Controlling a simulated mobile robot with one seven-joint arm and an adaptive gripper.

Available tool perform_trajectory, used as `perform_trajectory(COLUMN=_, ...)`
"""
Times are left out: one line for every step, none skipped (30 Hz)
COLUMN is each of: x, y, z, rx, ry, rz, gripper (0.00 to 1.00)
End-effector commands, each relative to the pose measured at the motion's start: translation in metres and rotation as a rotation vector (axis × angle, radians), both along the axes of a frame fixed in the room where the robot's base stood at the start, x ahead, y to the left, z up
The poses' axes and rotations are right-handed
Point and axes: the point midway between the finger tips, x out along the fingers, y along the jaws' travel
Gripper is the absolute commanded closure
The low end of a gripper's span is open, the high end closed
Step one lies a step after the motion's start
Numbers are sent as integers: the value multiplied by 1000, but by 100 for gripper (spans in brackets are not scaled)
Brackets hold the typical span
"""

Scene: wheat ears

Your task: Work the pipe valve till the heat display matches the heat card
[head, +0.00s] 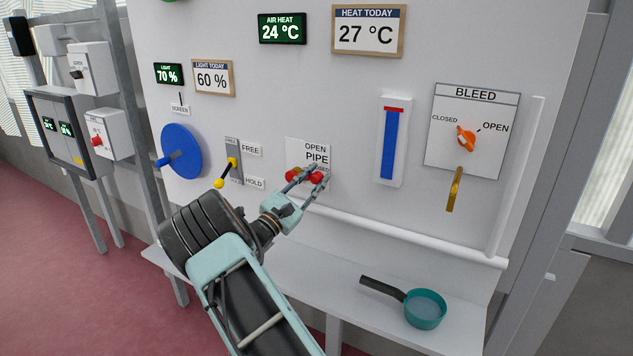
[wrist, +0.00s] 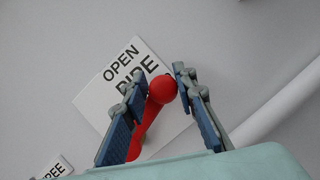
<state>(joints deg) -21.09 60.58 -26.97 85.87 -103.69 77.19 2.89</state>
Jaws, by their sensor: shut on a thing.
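The air heat display (head: 282,29) reads 24 °C, and the heat today card (head: 368,31) beside it reads 27 °C. The pipe valve has a red handle (head: 317,178) on a white plate (head: 297,149) marked OPEN and PIPE; a lower word is partly hidden. My gripper (head: 305,174) is shut on the red handle. In the wrist view the handle's round knob (wrist: 163,89) and its red bar (wrist: 147,120) lie between the two fingers. The handle's exact angle is partly hidden by the fingers.
Left of the valve are a FREE/HOLD lever (head: 232,162) and a blue wheel (head: 181,151). To the right are a blue gauge (head: 389,142) and the bleed valve (head: 466,138). A white pipe (head: 420,240) runs below; a teal pan (head: 425,309) sits on the shelf.

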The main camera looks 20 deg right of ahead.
Motion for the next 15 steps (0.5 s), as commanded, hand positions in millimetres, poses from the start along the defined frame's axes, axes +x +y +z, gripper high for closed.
perform_trajectory(x=-1, y=-1, z=1, rx=-26, ry=44, rz=-3, gripper=100)
perform_trajectory(x=0, y=0, z=4, rx=-43, ry=65, rz=-4, gripper=100)
perform_trajectory(x=1, y=1, z=7, rx=-64, ry=92, rz=-4, gripper=100)
perform_trajectory(x=2, y=1, z=9, rx=-79, ry=113, rz=-5, gripper=100)
perform_trajectory(x=2, y=1, z=11, rx=-94, ry=133, rz=-5, gripper=100)
perform_trajectory(x=3, y=2, z=14, rx=-115, ry=158, rz=-4, gripper=100)
perform_trajectory(x=4, y=3, z=16, rx=-130, ry=177, rz=-4, gripper=100)
perform_trajectory(x=5, y=4, z=18, rx=-144, ry=195, rz=-4, gripper=100)
perform_trajectory(x=6, y=4, z=20, rx=-160, ry=218, rz=-4, gripper=100)
perform_trajectory(x=7, y=5, z=22, rx=-174, ry=235, rz=-5, gripper=100)
perform_trajectory(x=8, y=5, z=24, rx=-187, ry=250, rz=-5, gripper=100)
perform_trajectory(x=9, y=7, z=25, rx=-204, ry=272, rz=-4, gripper=100)
perform_trajectory(x=10, y=7, z=27, rx=-214, ry=285, rz=-4, gripper=100)
perform_trajectory(x=11, y=8, z=28, rx=-224, ry=298, rz=-4, gripper=100)
perform_trajectory(x=12, y=8, z=29, rx=-237, ry=315, rz=-4, gripper=100)
